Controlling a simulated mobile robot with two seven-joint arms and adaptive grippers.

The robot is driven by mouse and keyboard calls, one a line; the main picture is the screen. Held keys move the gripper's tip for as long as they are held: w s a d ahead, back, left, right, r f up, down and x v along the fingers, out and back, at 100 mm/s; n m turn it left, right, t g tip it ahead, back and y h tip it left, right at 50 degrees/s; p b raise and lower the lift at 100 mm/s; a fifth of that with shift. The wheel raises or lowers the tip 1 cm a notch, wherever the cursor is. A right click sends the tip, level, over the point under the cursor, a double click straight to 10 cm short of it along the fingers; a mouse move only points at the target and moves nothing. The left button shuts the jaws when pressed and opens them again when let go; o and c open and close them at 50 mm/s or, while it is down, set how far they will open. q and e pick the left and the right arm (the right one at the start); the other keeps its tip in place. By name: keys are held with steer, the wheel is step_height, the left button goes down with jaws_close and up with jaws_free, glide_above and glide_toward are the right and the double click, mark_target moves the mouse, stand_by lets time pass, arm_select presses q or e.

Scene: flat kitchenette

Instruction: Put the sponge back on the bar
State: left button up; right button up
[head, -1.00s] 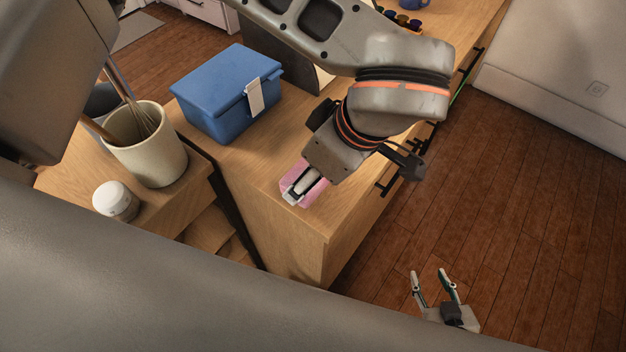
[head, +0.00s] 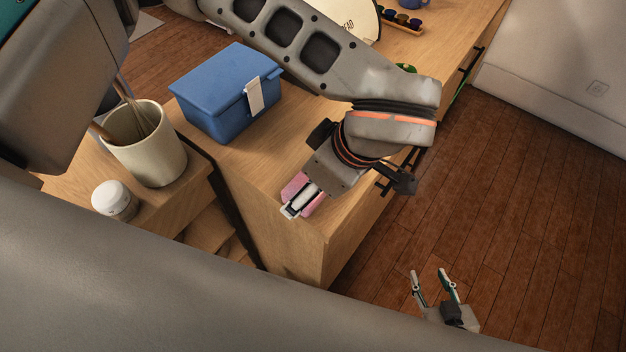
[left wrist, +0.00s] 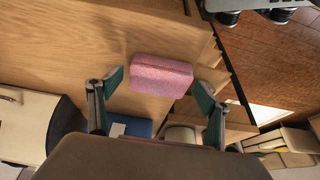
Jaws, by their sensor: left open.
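A pink sponge (head: 292,187) lies near the front corner of the wooden counter (head: 270,215). My left gripper (head: 290,213) is over it and partly hides it in the head view. In the left wrist view the sponge (left wrist: 161,76) shows between the two spread fingers of the left gripper (left wrist: 158,86). I cannot tell whether the fingers touch it. My right gripper (head: 428,274) is open and empty, low in the head view over the floor. I cannot make out a bar in these views.
A blue lidded box (head: 225,95) stands on the counter behind the sponge. A beige utensil crock (head: 148,150) and a small white jar (head: 115,200) stand on a wooden surface at left. Dark drawer handles (head: 385,185) stick out at the counter's front. The floor at right is clear.

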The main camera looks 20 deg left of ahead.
arm_select(q)
steer(key=v, duration=1.2)
steer(key=shift+r, duration=0.15)
